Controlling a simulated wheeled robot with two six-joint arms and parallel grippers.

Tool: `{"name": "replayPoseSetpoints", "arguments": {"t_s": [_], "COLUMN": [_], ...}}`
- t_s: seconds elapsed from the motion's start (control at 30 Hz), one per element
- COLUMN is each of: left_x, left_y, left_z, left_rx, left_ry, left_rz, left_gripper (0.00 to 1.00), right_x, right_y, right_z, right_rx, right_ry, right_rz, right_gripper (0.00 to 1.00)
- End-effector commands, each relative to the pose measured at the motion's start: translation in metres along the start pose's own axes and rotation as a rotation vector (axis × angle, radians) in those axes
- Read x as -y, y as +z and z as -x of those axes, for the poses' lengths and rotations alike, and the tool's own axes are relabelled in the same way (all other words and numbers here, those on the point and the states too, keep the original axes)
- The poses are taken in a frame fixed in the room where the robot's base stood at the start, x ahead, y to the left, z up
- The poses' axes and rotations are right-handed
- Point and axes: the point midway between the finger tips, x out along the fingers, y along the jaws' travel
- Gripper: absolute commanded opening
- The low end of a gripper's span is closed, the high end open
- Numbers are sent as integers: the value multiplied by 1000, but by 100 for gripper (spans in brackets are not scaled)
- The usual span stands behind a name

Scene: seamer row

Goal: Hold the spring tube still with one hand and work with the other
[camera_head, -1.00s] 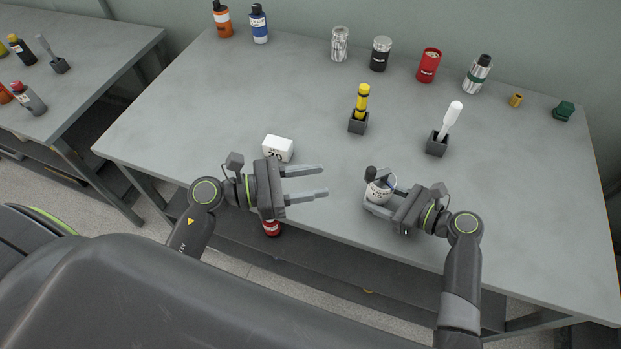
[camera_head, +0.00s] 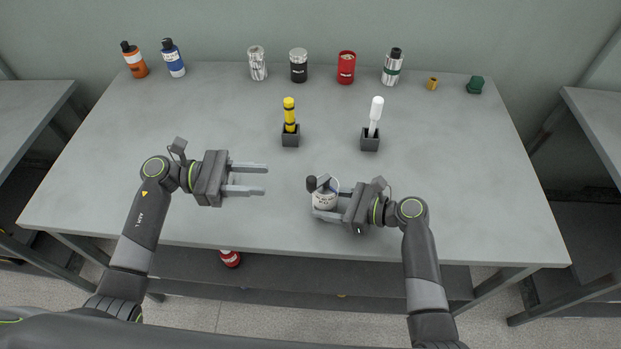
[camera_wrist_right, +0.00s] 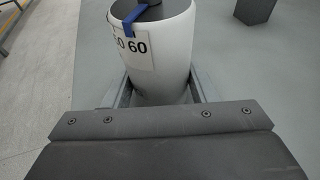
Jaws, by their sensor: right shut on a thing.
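The spring tube appears to be the white cylinder (camera_head: 324,201) near the front of the table, with a dark knob at its top. In the right wrist view the white tube (camera_wrist_right: 160,65) carries a "60" label and a blue strap over its rim. My right gripper (camera_head: 318,203) is shut around it, one finger on each side. Whether its base touches the table cannot be told. My left gripper (camera_head: 264,179) is open and empty, left of the tube and apart from it, its fingers pointing right.
A yellow tool (camera_head: 290,113) and a white-handled tool (camera_head: 375,115) stand in dark holders behind the tube. Bottles, cans, a small yellow piece (camera_head: 432,83) and a green piece (camera_head: 475,85) line the back. A red can (camera_head: 229,258) is below the front edge. The table's right side is clear.

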Motion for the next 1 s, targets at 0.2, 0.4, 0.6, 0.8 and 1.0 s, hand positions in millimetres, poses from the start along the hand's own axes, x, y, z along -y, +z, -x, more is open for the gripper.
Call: {"name": "replayPoseSetpoints", "arguments": {"t_s": [0.2,0.4,0.6,0.8,1.0], "left_x": [-2,-1,-1,0,0], "left_y": [2,4,3,2,2], "left_z": [-14,-52,-88,-111,-118], "left_rx": [7,9,7,4,2], "left_ry": [-22,-20,-19,-18,-17], "left_rz": [-3,-4,-1,-1,-1], "left_gripper": [39,39,39,39,39], "right_x": [0,0,0,0,0], "right_y": [0,-1,-1,-1,-1], "right_z": [0,0,0,0,0], "right_rx": [-1,-1,-1,-1,-1], "right_ry": [1,1,1,0,0], "right_rz": [-1,-1,-1,-1,-1], "right_gripper": [39,39,39,39,39]}}
